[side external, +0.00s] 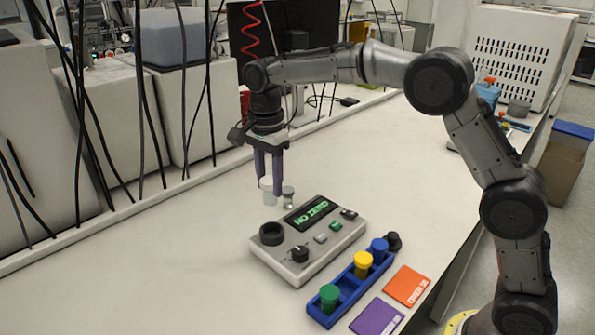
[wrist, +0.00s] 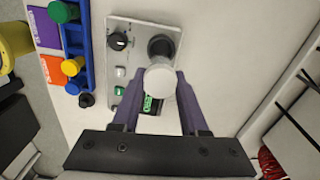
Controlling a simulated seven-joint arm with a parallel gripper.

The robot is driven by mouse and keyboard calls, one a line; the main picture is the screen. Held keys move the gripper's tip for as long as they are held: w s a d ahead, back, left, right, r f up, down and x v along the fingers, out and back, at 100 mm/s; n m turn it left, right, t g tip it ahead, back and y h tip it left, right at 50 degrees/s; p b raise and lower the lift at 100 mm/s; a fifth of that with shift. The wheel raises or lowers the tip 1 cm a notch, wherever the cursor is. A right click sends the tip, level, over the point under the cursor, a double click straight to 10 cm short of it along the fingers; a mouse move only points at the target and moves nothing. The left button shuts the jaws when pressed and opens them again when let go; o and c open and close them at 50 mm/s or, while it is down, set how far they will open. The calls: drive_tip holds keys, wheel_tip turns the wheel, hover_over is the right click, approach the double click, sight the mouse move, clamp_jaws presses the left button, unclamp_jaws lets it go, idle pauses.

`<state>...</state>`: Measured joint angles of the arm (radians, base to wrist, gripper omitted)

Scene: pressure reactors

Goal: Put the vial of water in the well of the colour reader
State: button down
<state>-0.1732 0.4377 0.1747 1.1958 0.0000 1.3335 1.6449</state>
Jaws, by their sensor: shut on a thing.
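My gripper (side external: 273,185) is shut on the vial of water (side external: 267,184), which has a white cap and a pale clear body. It hangs upright above the table, behind the colour reader. The colour reader (side external: 330,246) is a grey box with a knob, buttons and a lit green display. Its dark round well (side external: 271,233) is empty and lies nearer the camera than the vial. In the wrist view, the white cap (wrist: 160,80) is between the purple fingers (wrist: 155,103), and the well (wrist: 161,46) shows just beyond it.
A blue rack (side external: 344,291) with green, yellow and blue capped vials stands beside the reader. A black round piece (side external: 393,241) is at its far end. Orange (side external: 408,286) and purple (side external: 377,317) cards lie nearby. A small grey-topped clear item (side external: 288,197) shows beside the fingers.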

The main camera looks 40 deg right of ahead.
sight(271, 204)
drive_tip(key=shift+w+d+f, duration=0.1)
drive_tip(key=shift+f, duration=3.1)
drive_tip(key=shift+f, duration=0.15)
drive_tip(key=shift+f, duration=1.5)
drive_tip(key=shift+f, duration=0.4)
drive_tip(key=shift+c, duration=1.8)
unclamp_jaws()
drive_tip(key=shift+o, duration=0.2)
drive_tip(key=o, duration=0.3)
drive_tip(key=shift+r, duration=0.15)
